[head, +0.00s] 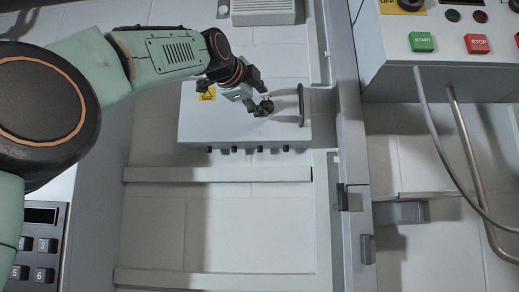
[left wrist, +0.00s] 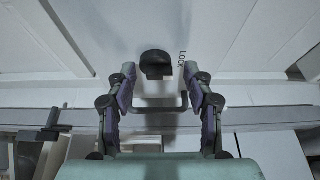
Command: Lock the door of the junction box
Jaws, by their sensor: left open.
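The junction box (head: 225,125) is a pale grey box with its door shut, as far as I can see, and a yellow warning label on its face. My left gripper (head: 260,98) is over the right part of the door. In the left wrist view, a black knob (left wrist: 155,62) with the word LOCK (left wrist: 182,60) beside it shows between the tips of my open left gripper (left wrist: 159,70). I cannot tell whether the fingers touch the knob. A bar handle (head: 301,105) stands on the door's right side. My right gripper is out of view.
A control panel with a green START button (head: 422,42) and a red STOP button (head: 476,44) is at the upper right. A vertical frame post (head: 350,130) stands right of the box. A keypad (head: 38,245) is at the lower left.

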